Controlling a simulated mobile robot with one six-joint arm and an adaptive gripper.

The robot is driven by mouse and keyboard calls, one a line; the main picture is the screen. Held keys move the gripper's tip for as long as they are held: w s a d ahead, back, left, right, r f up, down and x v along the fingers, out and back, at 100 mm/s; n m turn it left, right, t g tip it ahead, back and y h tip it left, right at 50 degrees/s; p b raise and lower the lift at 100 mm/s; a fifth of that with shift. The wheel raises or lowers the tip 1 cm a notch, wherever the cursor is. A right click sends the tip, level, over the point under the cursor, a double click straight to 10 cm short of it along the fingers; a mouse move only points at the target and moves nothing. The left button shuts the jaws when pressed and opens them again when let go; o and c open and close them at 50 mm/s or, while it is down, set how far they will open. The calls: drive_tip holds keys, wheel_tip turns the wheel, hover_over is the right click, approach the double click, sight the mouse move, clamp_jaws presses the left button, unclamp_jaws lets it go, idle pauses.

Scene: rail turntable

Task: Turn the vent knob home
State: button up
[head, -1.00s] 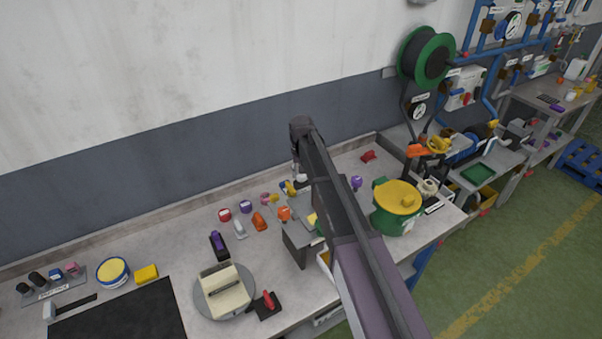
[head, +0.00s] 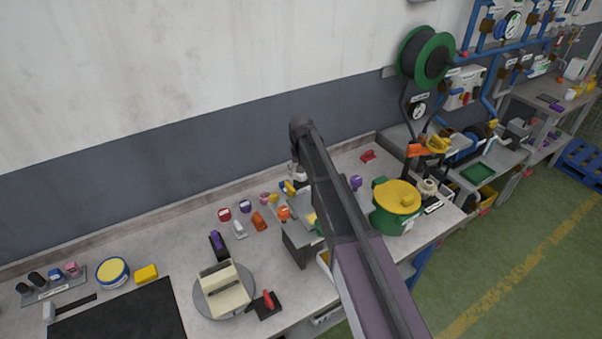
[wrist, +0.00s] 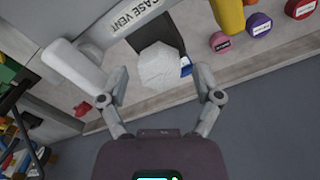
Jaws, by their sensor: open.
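In the wrist view a pale, many-sided vent knob (wrist: 160,68) sits on a dark mount below a pale strip lettered "CASE VENT" (wrist: 137,17). My gripper (wrist: 161,80) is open, with one finger on each side of the knob. A gap shows between the knob and the right finger; contact at the left finger is hard to judge. In the head view my arm covers most of the gripper, and I cannot make out the knob there.
Coloured knobs (head: 225,214) stand on the bench left of my arm. A round turntable (head: 247,283) with a cream block sits nearer. A green pot with a yellow lid (head: 398,195) stands right of my arm. The bench front left holds a black mat (head: 120,318).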

drive_tip(key=shift+n, duration=0.4)
